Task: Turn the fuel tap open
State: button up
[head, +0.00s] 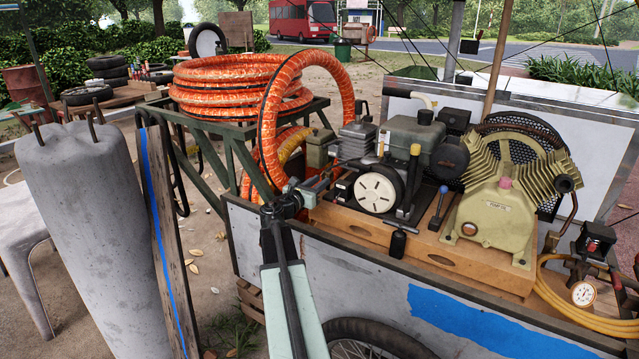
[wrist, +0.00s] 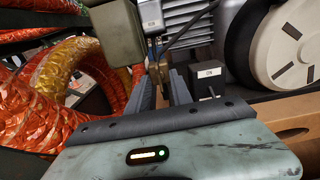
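A small brass fitting (wrist: 155,70), which looks like the fuel tap, sits below the olive fuel tank (wrist: 115,32) in the wrist view. The tank also shows in the head view (head: 318,148), left of the engine. My gripper (wrist: 163,76) points at the fitting, with its two dark fingers apart and a gap between them. The fitting shows at the far end of that gap; whether the fingers touch it I cannot tell. In the head view my gripper (head: 318,183) is at the engine's left side and the tap cannot be made out. The tap lever's angle is unclear.
The engine's white round recoil cover (head: 379,190) is right of my gripper. A small black labelled box (wrist: 207,80) is close by the right finger. Orange hose coils (head: 245,85) stand to the left. The compressor (head: 500,205) is farther right on the wooden base.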

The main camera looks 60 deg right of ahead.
jog(key=a, duration=0.7)
jog(key=shift+a, duration=0.4)
